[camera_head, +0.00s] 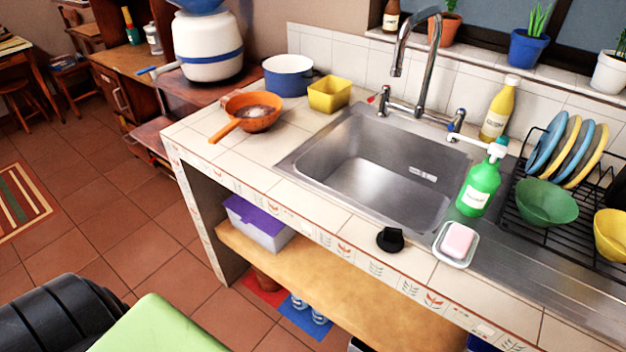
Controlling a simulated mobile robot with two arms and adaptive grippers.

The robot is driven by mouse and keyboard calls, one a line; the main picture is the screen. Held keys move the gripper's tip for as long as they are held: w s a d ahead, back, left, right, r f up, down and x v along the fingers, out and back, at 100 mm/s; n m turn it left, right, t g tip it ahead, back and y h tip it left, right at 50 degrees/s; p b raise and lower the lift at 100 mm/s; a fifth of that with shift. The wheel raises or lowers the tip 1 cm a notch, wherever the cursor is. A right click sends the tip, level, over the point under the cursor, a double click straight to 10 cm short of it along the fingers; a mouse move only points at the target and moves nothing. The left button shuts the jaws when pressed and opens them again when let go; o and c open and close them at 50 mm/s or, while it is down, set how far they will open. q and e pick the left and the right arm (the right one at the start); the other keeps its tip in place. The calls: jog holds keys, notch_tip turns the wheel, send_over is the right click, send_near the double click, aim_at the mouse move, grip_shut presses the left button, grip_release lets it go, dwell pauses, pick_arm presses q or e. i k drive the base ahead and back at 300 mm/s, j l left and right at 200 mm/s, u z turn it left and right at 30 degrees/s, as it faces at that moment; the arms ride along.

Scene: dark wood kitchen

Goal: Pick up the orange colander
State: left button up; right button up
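The orange colander (253,111) sits upright on the white tiled counter (188,133), at its left end. It is a round bowl with a dark inside. Its long orange handle (225,131) points toward the front left edge of the counter, and a small tab shows at its far left rim. Nothing covers it from this view. Neither of my grippers shows in the head view, so I cannot see whether they are open or shut.
A blue pot (288,76) and a yellow square container (329,95) stand just behind and right of the colander. The sink (375,170) lies to its right. A black stopper (390,239) and a soap dish (456,244) lie near the front edge.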

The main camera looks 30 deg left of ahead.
aim_at(254, 112)
jog(key=k+l+u, duration=0.15)
jog(key=u, duration=1.15)
